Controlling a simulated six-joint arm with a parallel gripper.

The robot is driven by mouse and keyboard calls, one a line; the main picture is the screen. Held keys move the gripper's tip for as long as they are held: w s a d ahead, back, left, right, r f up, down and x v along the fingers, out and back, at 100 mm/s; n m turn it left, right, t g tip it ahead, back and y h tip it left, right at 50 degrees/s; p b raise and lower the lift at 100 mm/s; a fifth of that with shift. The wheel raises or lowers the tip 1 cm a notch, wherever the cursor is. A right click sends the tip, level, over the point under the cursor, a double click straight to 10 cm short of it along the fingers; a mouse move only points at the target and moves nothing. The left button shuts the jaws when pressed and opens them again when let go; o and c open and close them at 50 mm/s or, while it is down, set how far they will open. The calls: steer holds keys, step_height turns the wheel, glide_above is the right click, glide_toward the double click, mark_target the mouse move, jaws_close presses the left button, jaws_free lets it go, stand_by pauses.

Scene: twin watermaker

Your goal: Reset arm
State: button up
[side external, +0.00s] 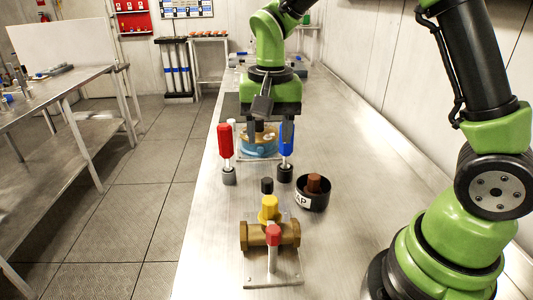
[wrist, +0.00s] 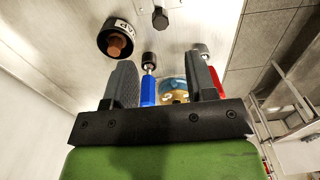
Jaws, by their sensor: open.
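My gripper (side external: 268,130) hangs over the far part of the bench in the side view, pointing down. In the wrist view its two grey fingers (wrist: 164,85) stand wide apart with nothing held between them. A red-handled tool (side external: 225,140) and a blue-handled tool (side external: 286,140) stand upright in dark holders in front of it. A blue round part with a brass top (side external: 259,143) sits just behind them, partly hidden by the fingers. In the wrist view the blue handle (wrist: 148,92) shows beside the left finger.
A black cup (side external: 313,196) holding a brown piece stands right of the tools. A brass valve (side external: 270,235) with yellow and red parts stands on a plate at the near end.

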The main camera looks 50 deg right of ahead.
steer(key=s+r+n+t+y, duration=0.1)
steer(key=s+r+n+t, duration=0.1)
steer(key=s+r, duration=0.3)
steer(key=s+a+r+n+t+y, duration=0.1)
steer(key=s+r+n+t, duration=0.2)
steer(key=s, duration=0.8)
step_height(320, 180, up, 3)
steer(key=shift+s+a+f+t, duration=0.2)
steer(key=shift+s+t, duration=0.1)
steer(key=shift+t, duration=0.7)
